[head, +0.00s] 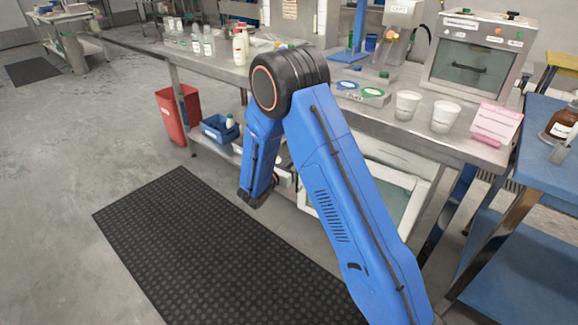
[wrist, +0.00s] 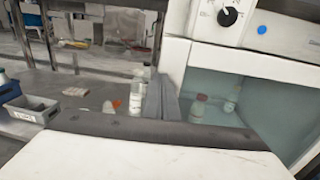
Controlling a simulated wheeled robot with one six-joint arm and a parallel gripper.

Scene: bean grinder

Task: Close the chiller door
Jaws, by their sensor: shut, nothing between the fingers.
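The chiller is a white cabinet low under the bench. In the head view its white frame and pale glass (head: 405,186) show partly behind my arm. In the wrist view its white front (wrist: 276,66) has a black knob, and a pale teal glassy area shows bottles (wrist: 198,109) behind or inside it. I cannot tell how far the door stands open. My gripper (wrist: 168,92) shows in the wrist view with its two dark grey fingers together and empty, in front of the chiller's left edge. Contact is unclear.
Left of the chiller are a blue bin (head: 219,130) and a red bin (head: 178,112). A blue cart (head: 535,185) stands at right. The black floor mat (head: 200,235) is clear.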

